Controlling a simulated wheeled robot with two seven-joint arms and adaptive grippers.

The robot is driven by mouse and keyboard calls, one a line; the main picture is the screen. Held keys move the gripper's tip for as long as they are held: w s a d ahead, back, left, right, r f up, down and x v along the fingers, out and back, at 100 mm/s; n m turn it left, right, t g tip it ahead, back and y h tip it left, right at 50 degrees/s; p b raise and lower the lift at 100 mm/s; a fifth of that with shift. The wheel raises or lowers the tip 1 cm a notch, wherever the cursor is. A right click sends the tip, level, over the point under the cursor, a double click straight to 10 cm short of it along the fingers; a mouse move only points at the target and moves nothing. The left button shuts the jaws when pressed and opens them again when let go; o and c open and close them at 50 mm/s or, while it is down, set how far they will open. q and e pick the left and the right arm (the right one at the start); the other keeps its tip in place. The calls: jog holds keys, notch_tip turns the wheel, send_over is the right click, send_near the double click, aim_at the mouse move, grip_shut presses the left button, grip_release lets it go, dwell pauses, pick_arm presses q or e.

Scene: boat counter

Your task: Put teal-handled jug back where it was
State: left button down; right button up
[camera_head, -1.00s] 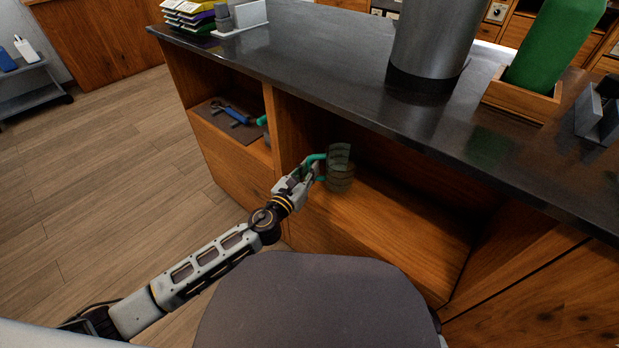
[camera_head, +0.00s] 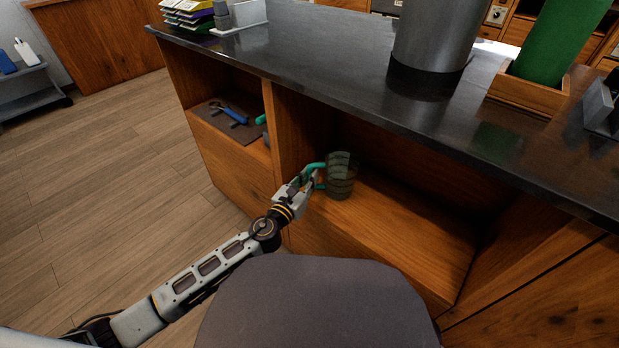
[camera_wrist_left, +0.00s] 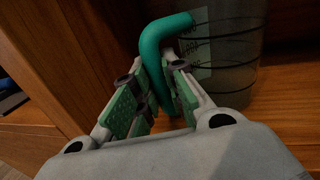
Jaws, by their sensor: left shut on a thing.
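The jug (camera_head: 342,176) is a clear, greenish measuring jug with dark bands and a teal handle (camera_head: 313,170). It is upright at the left part of the wide open shelf under the counter; whether its base touches the shelf board is hard to tell. My left gripper (camera_head: 308,184) is shut on the teal handle, at the jug's left side. In the left wrist view the handle (camera_wrist_left: 152,50) passes between the green-padded fingers, and the jug body (camera_wrist_left: 232,55) is at the upper right. My right gripper is not in view.
The wooden shelf board (camera_head: 400,225) is bare to the right of the jug. A dark countertop (camera_head: 330,60) overhangs it. A wooden divider separates the left compartment, where blue-handled tools lie on a grey mat (camera_head: 225,122). A grey rounded seat-like shape (camera_head: 315,305) fills the front.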

pick_arm(q)
jog(key=c, duration=1.5)
grip_release()
jog(key=shift+f, duration=0.1)
jog(key=shift+o, duration=0.2)
jog(key=shift+r, duration=0.2)
jog(key=v, duration=1.2)
jog(key=shift+p, duration=0.3)
jog(key=shift+f, duration=0.1)
